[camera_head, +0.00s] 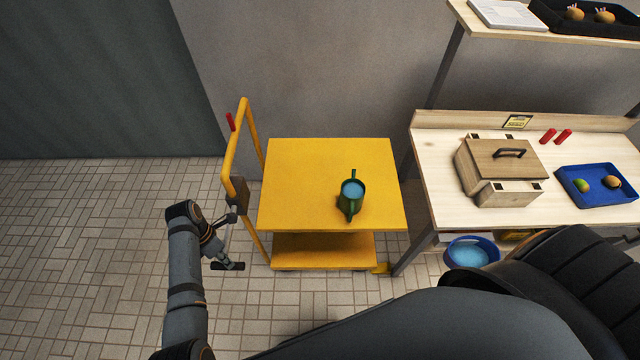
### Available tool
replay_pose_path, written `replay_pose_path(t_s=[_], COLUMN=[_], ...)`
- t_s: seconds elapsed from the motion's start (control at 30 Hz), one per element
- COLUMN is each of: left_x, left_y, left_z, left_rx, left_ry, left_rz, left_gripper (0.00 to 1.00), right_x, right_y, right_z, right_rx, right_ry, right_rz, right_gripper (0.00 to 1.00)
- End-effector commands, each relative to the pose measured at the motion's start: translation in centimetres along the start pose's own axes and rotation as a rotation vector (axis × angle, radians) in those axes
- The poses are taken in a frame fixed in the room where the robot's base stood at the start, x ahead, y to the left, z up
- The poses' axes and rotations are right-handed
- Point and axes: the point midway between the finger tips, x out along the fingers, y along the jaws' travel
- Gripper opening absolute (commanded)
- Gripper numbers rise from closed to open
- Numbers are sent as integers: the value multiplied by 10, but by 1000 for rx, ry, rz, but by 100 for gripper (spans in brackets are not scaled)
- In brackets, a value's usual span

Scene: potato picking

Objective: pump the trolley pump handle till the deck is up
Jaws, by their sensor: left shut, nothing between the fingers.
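The yellow trolley has a flat deck (310,190) above a lower yellow base (320,248), with a clear gap between them. A yellow push frame (244,135) rises on its left and carries a small red lever (230,121). A dark box (238,192) is on the frame, and a thin metal rod runs down from it to a black crossbar, seemingly the pump handle (229,266). My left gripper (221,257) is shut and empty close by the rod and bar; I cannot tell whether it touches them. My right gripper is not in view.
A green watering can (351,197) stands on the deck. A wooden bench (440,170) at the right holds a wooden box (500,170) and blue tray (600,185). A blue tub (470,252) is beneath. Tiled floor (90,250) left is clear.

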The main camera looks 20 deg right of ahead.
Motion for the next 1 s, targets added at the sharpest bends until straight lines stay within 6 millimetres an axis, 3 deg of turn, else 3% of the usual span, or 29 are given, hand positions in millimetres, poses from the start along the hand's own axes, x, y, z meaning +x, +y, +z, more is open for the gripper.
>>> replay_pose_path(t_s=[0.37,0.8,1.0], left_x=[3,41,41], left_y=[1,9,9], left_z=[-1,-4,-4], left_rx=[0,0,0], left_ry=[1,1,1], left_rz=[0,0,1], left_gripper=[0,0,0], right_x=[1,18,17], right_y=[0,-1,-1], right_z=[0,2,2], right_rx=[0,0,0], right_ry=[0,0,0], right_rz=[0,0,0], right_gripper=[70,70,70])
